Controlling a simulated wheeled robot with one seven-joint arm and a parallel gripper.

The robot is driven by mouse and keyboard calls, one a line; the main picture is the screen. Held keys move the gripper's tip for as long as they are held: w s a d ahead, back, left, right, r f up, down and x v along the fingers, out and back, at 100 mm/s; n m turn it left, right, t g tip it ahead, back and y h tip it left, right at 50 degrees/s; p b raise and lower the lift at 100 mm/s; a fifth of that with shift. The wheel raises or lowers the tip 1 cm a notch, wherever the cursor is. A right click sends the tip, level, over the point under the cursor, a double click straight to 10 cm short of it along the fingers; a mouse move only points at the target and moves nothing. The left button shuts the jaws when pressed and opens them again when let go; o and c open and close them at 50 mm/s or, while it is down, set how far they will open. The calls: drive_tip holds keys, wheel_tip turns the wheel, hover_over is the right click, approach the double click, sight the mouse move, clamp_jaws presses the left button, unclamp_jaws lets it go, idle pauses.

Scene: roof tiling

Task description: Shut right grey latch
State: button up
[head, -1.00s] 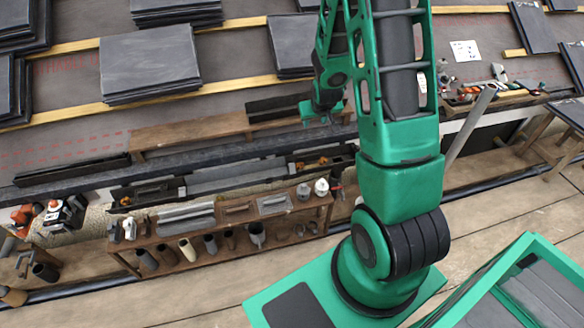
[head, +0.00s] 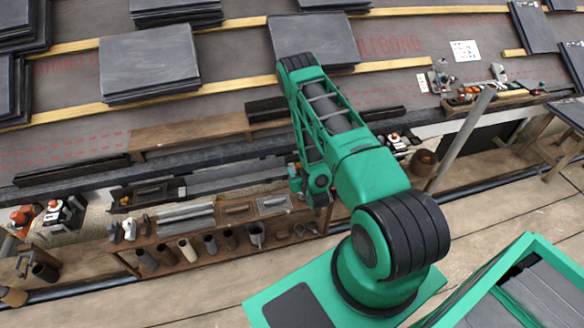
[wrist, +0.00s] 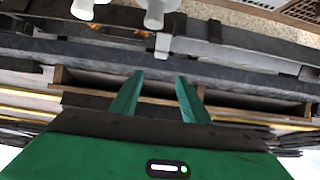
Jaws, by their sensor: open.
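My gripper (wrist: 160,82) is open and empty in the wrist view, its two green fingers apart. Beyond the fingertips a small light grey tab (wrist: 162,45) stands against a dark rail (wrist: 100,48); I cannot tell for certain whether it is the right grey latch. A pale rounded piece (wrist: 156,12) is just above it, and another pale piece (wrist: 84,8) is to its left. In the head view my gripper (head: 318,198) hangs low at the right end of the wooden tool shelf (head: 200,268). It covers that end, so no latch can be made out there.
Dark gutter channels (head: 150,192) run along the roof edge behind the shelf. A wooden box (head: 190,133) lies on the roof underlay above them. Stacked slates (head: 150,62) lie higher up. A slanted grey post (head: 462,135) stands to the right of my arm.

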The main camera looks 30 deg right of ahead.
sight(292, 165)
drive_tip(key=shift+s+a+f, duration=0.2)
drive_tip(key=shift+s+f, duration=0.55)
drive_tip(key=shift+f, duration=0.2)
drive_tip(key=x, duration=1)
drive_tip(key=shift+w+d+r, duration=0.1)
drive_tip(key=shift+w, duration=0.25)
drive_tip(key=shift+c, duration=0.7)
drive_tip(key=c, duration=0.9)
